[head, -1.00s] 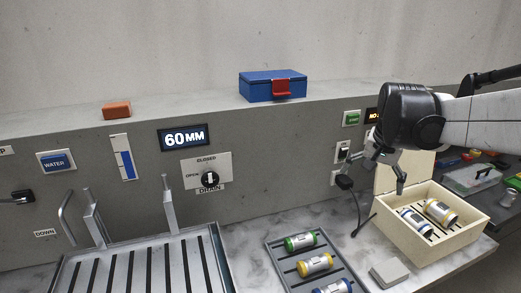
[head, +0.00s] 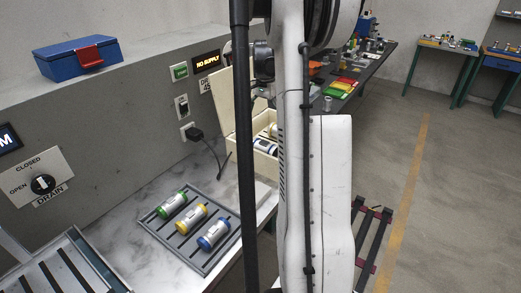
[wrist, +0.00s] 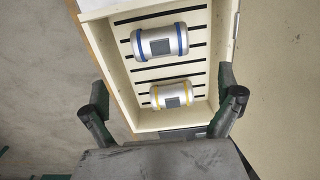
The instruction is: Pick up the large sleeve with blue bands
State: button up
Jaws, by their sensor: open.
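In the wrist view, a silver sleeve with blue bands (wrist: 160,42) lies in a cream box (wrist: 150,120), across dark slots in its floor. It looks larger than the yellow-banded sleeve (wrist: 171,95) beside it. My gripper (wrist: 162,80) is open and empty, its fingers spread wide to either side over the near part of the box, apart from both sleeves.
A grey slotted tray (head: 160,232) on the marble counter holds green-banded (head: 172,204), yellow-banded (head: 191,218) and another blue-banded sleeve (head: 213,235). The box's raised lid (head: 238,108) stands at its back. A black plug and cable (head: 194,134) hang nearby on the wall.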

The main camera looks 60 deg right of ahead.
aim_at(264, 142)
notch_tip(264, 142, down, 14)
jog(key=shift+a+r+p, duration=0.1)
jog(key=shift+r+p, duration=0.15)
jog(key=shift+p, duration=0.05)
dwell(0.3)
jog(key=c, duration=1.6)
